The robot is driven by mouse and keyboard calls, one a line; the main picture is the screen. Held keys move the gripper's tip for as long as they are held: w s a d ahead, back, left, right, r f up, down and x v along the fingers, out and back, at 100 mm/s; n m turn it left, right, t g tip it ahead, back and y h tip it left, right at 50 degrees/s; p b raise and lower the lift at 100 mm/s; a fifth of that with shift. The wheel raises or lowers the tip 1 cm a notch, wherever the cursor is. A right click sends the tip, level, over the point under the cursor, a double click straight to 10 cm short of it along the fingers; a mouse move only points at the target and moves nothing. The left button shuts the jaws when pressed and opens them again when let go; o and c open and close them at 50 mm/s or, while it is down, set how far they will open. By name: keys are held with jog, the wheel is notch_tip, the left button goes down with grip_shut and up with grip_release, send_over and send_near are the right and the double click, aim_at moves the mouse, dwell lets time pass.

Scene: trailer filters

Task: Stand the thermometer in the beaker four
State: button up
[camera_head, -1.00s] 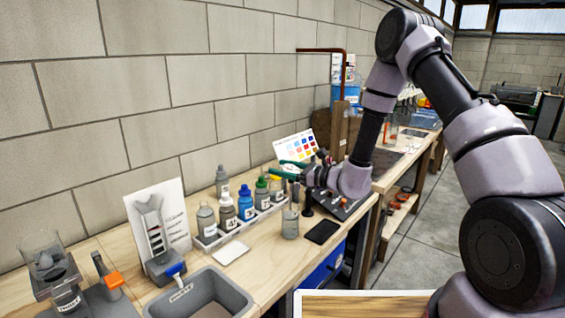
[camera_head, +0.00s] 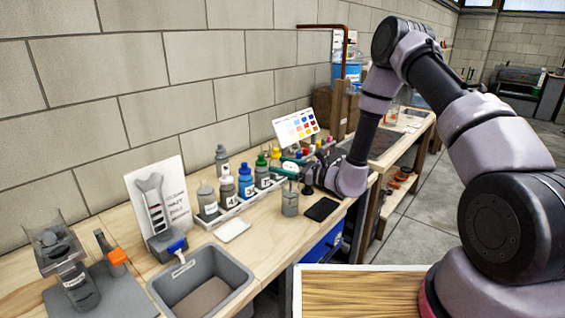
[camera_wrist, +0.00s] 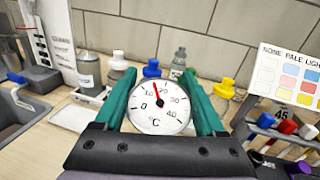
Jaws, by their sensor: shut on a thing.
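The thermometer has a round white dial marked in °C. In the wrist view its dial (camera_wrist: 160,106) faces me between the green fingers of my gripper (camera_wrist: 163,92), which are shut on it. In the head view the dial (camera_head: 290,168) shows at my gripper (camera_head: 288,171), above a small grey-looking glass beaker (camera_head: 290,203) on the bench. The thermometer's stem is not clear, and I cannot tell whether its tip is inside that beaker. I cannot read a number on the beaker. The beaker does not show in the wrist view.
A white rack (camera_head: 235,212) of capped bottles stands behind the beaker. A black slab (camera_head: 321,209) lies close at its right, and a white pad (camera_head: 233,230) lies to its left. A grey bin (camera_head: 203,281) is at the front. A colour chart (camera_head: 297,127) stands behind.

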dwell(0.3)
jog(key=o, duration=1.3)
jog(key=shift+f, duration=0.1)
jog(key=v, duration=1)
jog(key=s+d+r+n+g+h, duration=0.1)
jog(key=s+r+n+g, duration=0.45)
jog(key=r, duration=0.45)
jog(key=s+d+r+n+g+h, duration=0.15)
jog(key=s+r+n+g, duration=0.25)
jog(key=s+r+n, duration=0.4)
jog(key=s+d+r+n+t+h, duration=0.1)
jog(key=s+d+r+t+h, duration=0.2)
jog(key=d+r+h, duration=0.1)
jog(key=s+d+r+n+t+h, duration=0.2)
jog(key=s+d+r+t+h, duration=0.1)
jog(key=d+r, duration=0.4)
jog(key=s+d+r+n+t+h, duration=0.1)
jog(key=s+d+r+t+h, duration=0.2)
jog(key=s+d+r+h, duration=0.1)
jog(key=shift+d+r+n+h, duration=0.2)
jog(key=shift+d+r, duration=0.15)
jog(key=shift+d, duration=0.25)
jog(key=shift+d+r+n+h, duration=0.15)
jog(key=shift+d+r, duration=0.25)
jog(key=shift+d, duration=0.2)
